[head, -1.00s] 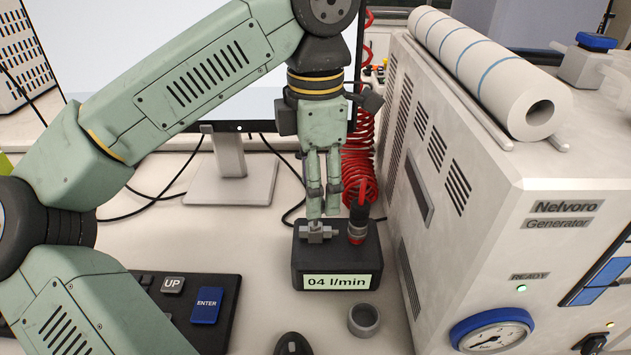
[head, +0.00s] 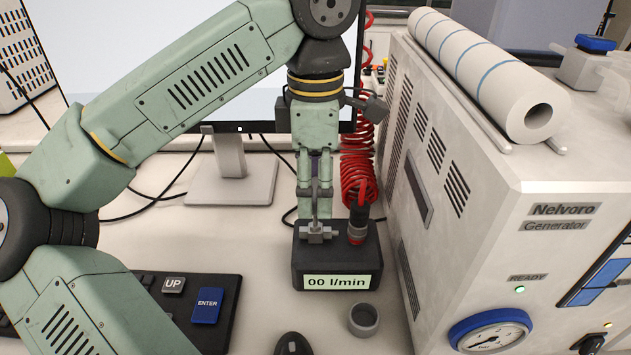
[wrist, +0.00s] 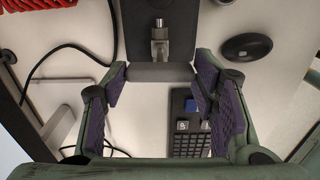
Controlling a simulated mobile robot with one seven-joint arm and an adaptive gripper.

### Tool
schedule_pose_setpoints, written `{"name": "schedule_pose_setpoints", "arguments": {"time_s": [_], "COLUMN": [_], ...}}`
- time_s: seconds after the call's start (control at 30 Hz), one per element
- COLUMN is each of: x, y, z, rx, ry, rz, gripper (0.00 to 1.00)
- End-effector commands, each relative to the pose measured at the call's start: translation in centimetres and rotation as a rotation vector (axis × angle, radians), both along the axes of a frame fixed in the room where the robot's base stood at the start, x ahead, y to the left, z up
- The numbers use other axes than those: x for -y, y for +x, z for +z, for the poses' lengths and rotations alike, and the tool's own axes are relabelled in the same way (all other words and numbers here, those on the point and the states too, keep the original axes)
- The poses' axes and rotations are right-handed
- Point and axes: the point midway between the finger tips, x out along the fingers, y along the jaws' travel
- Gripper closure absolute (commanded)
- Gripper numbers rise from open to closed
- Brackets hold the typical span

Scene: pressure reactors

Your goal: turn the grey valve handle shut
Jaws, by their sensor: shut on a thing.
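The grey valve (head: 316,233) sits on top of a black flow box (head: 338,265) whose display reads "00 l/min". Its grey handle (head: 315,208) rises from the valve body between the fingers of my gripper (head: 315,196). In the wrist view the handle (wrist: 160,72) shows as a grey bar spanning the gap between the purple-padded fingers of my gripper (wrist: 160,78), touching both tips. The gripper points down and is shut on the handle. Part of the handle is hidden by the fingers in the head view.
A red coiled hose (head: 357,180) joins the box just right of the gripper. The white generator (head: 470,200) stands close on the right. A monitor stand (head: 230,180) is behind, a keyboard (head: 222,325) front left, and a small grey cup (head: 364,320) in front.

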Motion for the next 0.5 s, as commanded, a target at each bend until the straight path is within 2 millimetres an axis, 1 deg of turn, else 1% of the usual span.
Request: {"name": "schedule_pose_setpoints", "arguments": {"time_s": [0.07, 0.1, 0.37, 0.5], "x": [0.02, 0.02, 0.01, 0.0], "y": [0.04, 0.04, 0.02, 0.01], "z": [0.09, 0.09, 0.04, 0.02], "rx": [0.003, 0.003, 0.001, 0.001], "ry": [-0.001, -0.001, 0.0, 0.0], "rz": [-0.001, -0.002, 0.0, 0.0], "gripper": [0.75, 0.45, 0.28, 0.27]}}
